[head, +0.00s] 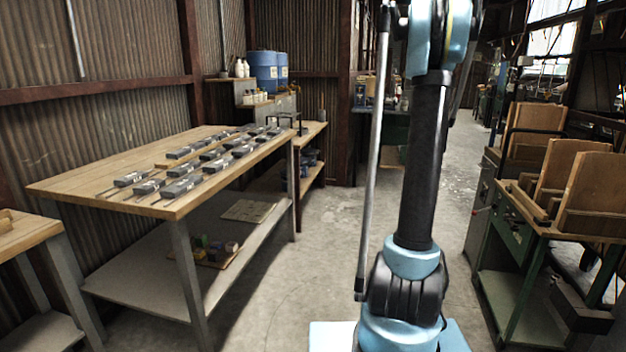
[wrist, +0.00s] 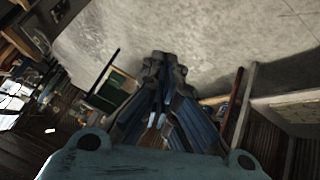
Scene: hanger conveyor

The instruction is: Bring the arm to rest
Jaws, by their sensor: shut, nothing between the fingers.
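My gripper (wrist: 164,68) shows in the wrist view with its dark fingers brought together and nothing between them. It points out over bare grey floor and touches nothing that I can see. In the head view my arm stands upright right of the middle, and its upper part runs out of the top of the picture. The gripper does not show in that view.
A wooden workbench (head: 105,180) at the left carries several grey metal blocks (head: 181,187). Blue drums (head: 263,66) stand behind it. A green cart (head: 510,225) with wooden boards (head: 590,185) stands at the right. The concrete floor (head: 290,285) between is clear.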

